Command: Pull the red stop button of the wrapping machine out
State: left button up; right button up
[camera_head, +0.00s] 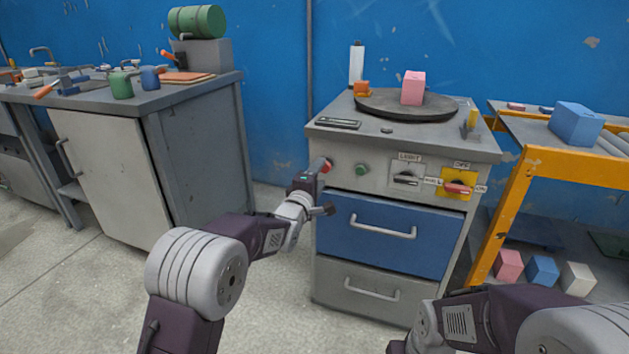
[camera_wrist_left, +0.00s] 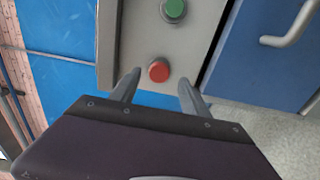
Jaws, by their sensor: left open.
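The wrapping machine (camera_head: 340,148) is a grey cabinet with a round dark turntable (camera_head: 440,114) on top. Its red stop button (camera_head: 326,165) is at the left end of the front panel, partly covered by my left gripper (camera_head: 322,172) in the head view. In the left wrist view the red button (camera_wrist_left: 159,71) shows whole, between and just beyond the two open fingers of my left gripper (camera_wrist_left: 157,88). The fingers do not appear to touch it.
A green button (camera_head: 361,170) sits right of the red one, followed by a LIGHT switch (camera_head: 406,179) and a red-handled switch on a yellow plate (camera_head: 457,187). Below is a blue drawer (camera_head: 378,233) with a protruding handle. A yellow-framed conveyor (camera_head: 515,205) stands at the right.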

pick_arm(q)
jog(key=p+v, duration=0.2)
jog(key=v, duration=0.5)
